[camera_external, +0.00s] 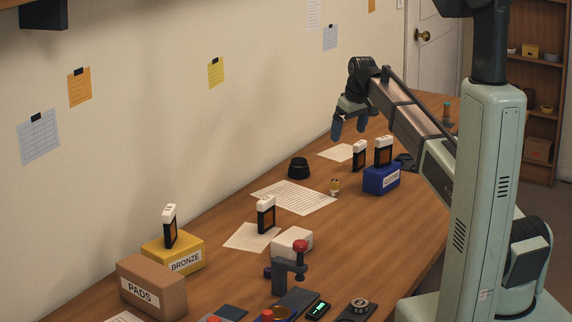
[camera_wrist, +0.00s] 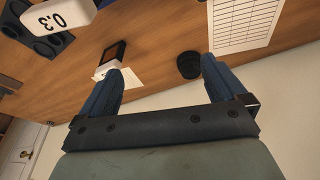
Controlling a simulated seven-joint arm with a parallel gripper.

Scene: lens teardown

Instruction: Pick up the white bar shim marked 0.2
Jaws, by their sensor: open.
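Several white-topped bar shims with dark, orange-centred bodies stand upright in the external view: one on the table (camera_external: 359,146), one on the blue box (camera_external: 384,142), one nearer (camera_external: 265,202) and one on the bronze box (camera_external: 169,211). Their marks are too small to read there. In the wrist view a white bar marked 0.3 (camera_wrist: 62,14) is close at the top left. Another white bar with a dark frame (camera_wrist: 107,70) is partly behind a finger, its mark unreadable. I see no readable 0.2. My gripper (camera_external: 349,131) is open and empty above the far table; its fingers show in the wrist view (camera_wrist: 163,88).
A black knob-like cylinder (camera_external: 298,168) and a small yellow-banded item (camera_external: 335,187) stand near paper sheets (camera_external: 300,199). The blue box (camera_external: 381,182), yellow BRONZE box (camera_external: 185,263) and brown PADS box (camera_external: 135,272) stand on the table. A red-knobbed clamp (camera_external: 300,247) is nearer. The wall runs along the left.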

